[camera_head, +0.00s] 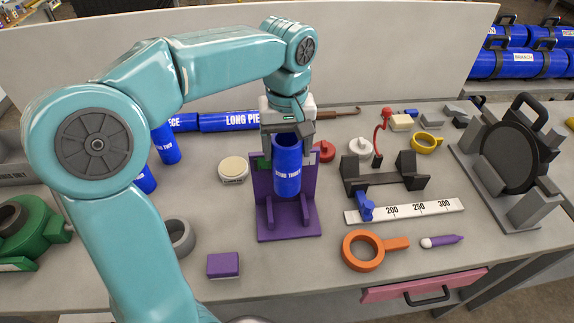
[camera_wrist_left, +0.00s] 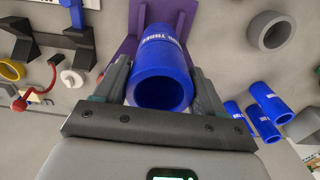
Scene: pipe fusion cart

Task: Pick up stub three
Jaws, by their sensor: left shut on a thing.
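Stub three (camera_head: 288,168) is a short blue pipe with white lettering, upright in front of the purple stand (camera_head: 290,225). My left gripper (camera_head: 289,140) comes down from above and is shut on its upper part. In the left wrist view stub three (camera_wrist_left: 160,75) sits between the two fingers of my left gripper (camera_wrist_left: 165,95), its open end facing the camera. The purple stand shows behind it there (camera_wrist_left: 185,18). I cannot tell whether the stub touches the stand. My right gripper is not in view.
A grey ring (camera_head: 180,237) and purple block (camera_head: 223,265) are left of the stand. A white ruler (camera_head: 405,211), orange ring (camera_head: 362,250) and black holder (camera_head: 385,178) are to its right.

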